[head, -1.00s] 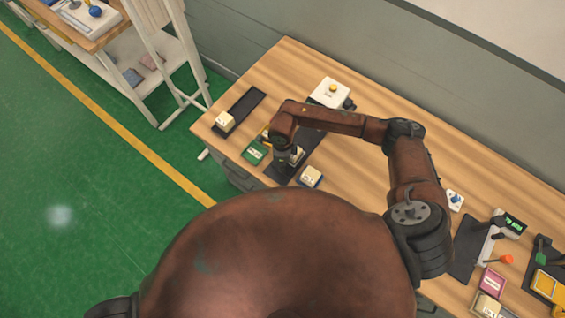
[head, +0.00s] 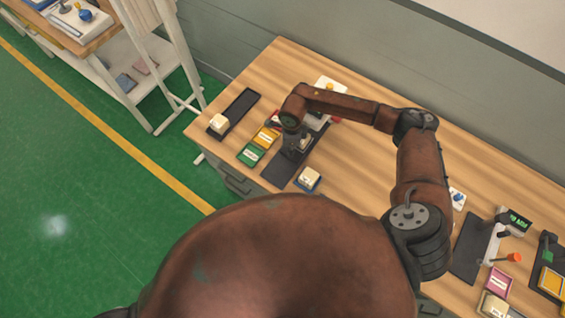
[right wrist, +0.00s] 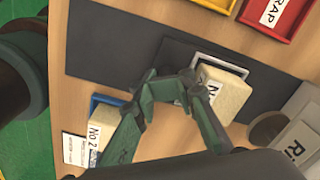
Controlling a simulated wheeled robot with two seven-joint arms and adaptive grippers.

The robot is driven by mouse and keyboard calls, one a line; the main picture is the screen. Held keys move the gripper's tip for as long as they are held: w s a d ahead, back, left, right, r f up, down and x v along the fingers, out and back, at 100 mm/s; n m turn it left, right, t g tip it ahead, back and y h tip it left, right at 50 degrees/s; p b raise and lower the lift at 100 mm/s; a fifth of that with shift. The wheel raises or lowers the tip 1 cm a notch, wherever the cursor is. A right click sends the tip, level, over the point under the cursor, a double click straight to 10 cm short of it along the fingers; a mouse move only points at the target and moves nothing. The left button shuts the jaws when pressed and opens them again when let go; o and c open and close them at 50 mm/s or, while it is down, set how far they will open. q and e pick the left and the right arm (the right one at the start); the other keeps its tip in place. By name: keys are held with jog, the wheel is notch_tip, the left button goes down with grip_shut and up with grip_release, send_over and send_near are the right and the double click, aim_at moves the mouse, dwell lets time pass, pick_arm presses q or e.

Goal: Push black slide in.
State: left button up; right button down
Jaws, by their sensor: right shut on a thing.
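The black slide (head: 280,172) is a long dark plate on the wooden bench, running obliquely toward the wall. In the right wrist view its dark surface (right wrist: 110,45) spans the upper half. A beige block (right wrist: 225,95) with a white label sits in a light-rimmed holder on it. My right gripper (head: 297,150) reaches down over the slide. In the right wrist view its green fingers (right wrist: 170,88) are nearly together beside the block's holder, closed on a small dark part. The exact contact is partly hidden by the fingers. My left gripper is out of view.
Green (head: 250,155) and yellow (head: 266,137) trays lie left of the slide; a red tray (right wrist: 275,14) shows in the right wrist view. A second dark strip (head: 240,104) holds a block at far left.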

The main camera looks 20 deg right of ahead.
jog(key=shift+w+d+f, duration=0.25)
jog(key=shift+w+d, duration=0.25)
jog(key=shift+d, duration=0.1)
jog(key=c, duration=2.1)
grip_release()
jog(key=shift+w, duration=0.1)
jog(key=shift+r, duration=0.1)
jog(key=shift+r, duration=0.2)
notch_tip(320, 180, up, 12)
jog(key=shift+f, duration=0.15)
